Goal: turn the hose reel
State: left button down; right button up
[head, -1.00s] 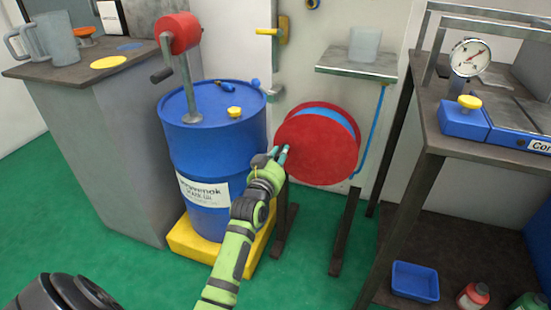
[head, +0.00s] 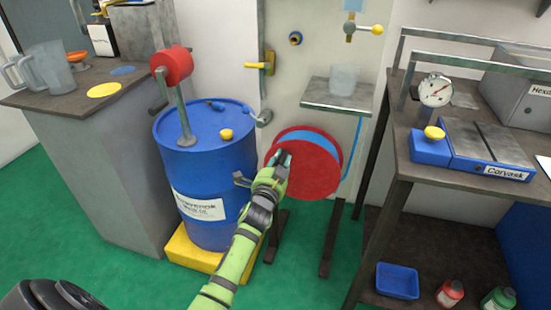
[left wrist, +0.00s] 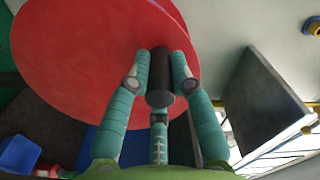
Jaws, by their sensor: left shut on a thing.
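The hose reel (head: 318,180) is a red disc with blue hose wound behind it, on a dark stand. Its red face fills much of the left wrist view (left wrist: 60,60). My left gripper (head: 282,158) is in front of the disc's face, left of its middle. In the left wrist view my teal fingers (left wrist: 160,85) are shut around a dark cylindrical handle (left wrist: 160,72) in front of the red disc. In the head view the gripper hides the handle. My right gripper does not show.
A blue drum (head: 205,165) with a red-topped crank pump stands on a yellow base (head: 190,250) close left of my arm. A grey shelf (head: 345,104) with a clear cup is above the reel. A workbench (head: 400,165) stands at right. Green floor is open in front.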

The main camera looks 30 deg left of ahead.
aim_at(304, 151)
pick_arm(q)
jog(key=d+m, duration=0.1)
jog(key=r+m, duration=0.1)
jog(key=m, duration=0.1)
jog(key=shift+w+d+r+p, duration=0.25)
jog(key=shift+d+r+p, duration=0.05)
jog(key=shift+d+p, duration=0.1)
jog(key=m, duration=0.1)
jog(key=d+m, duration=0.2)
jog(key=shift+w+r, duration=0.25)
jog(key=shift+r, duration=0.05)
jog(key=shift+w+d+m, duration=0.15)
jog(key=shift+d+m, duration=0.55)
jog(key=shift+m, duration=0.2)
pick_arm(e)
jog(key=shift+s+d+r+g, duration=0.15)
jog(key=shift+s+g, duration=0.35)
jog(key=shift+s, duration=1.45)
pick_arm(q)
jog(key=c, duration=1.1)
grip_release()
jog(key=shift+d, duration=0.1)
jog(key=shift+f, duration=0.1)
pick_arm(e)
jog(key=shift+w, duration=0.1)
